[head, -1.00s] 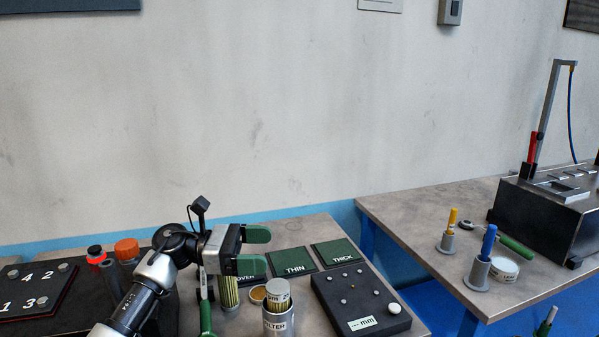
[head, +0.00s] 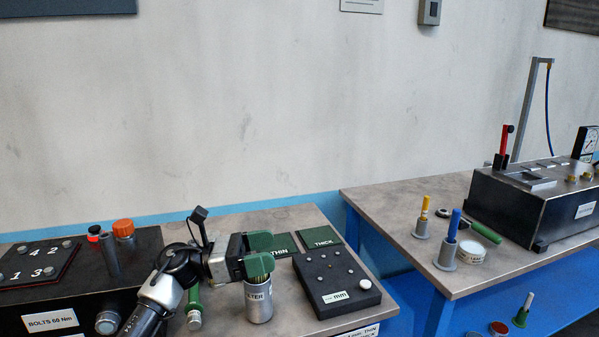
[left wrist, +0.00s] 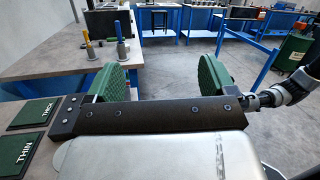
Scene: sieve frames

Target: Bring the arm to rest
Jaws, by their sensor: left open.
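My left gripper (head: 260,255) shows in the lower middle of the head view, its arm coming in from the lower left. Its green fingers are apart and hold nothing. In the left wrist view the two green finger pads (left wrist: 160,82) stand wide apart with only distant floor between them. In the head view the gripper is in front of the silver filter can (head: 258,304) and hides its top; I cannot tell the gap between them. My right gripper is not clearly in view.
Green mats marked THIN (head: 282,246) and THICK (head: 322,238) lie behind the black mm block (head: 335,284). A black bolt box (head: 70,293) stands left. The right table (head: 400,222) carries yellow and blue tools in holders and a dark test box (head: 535,205).

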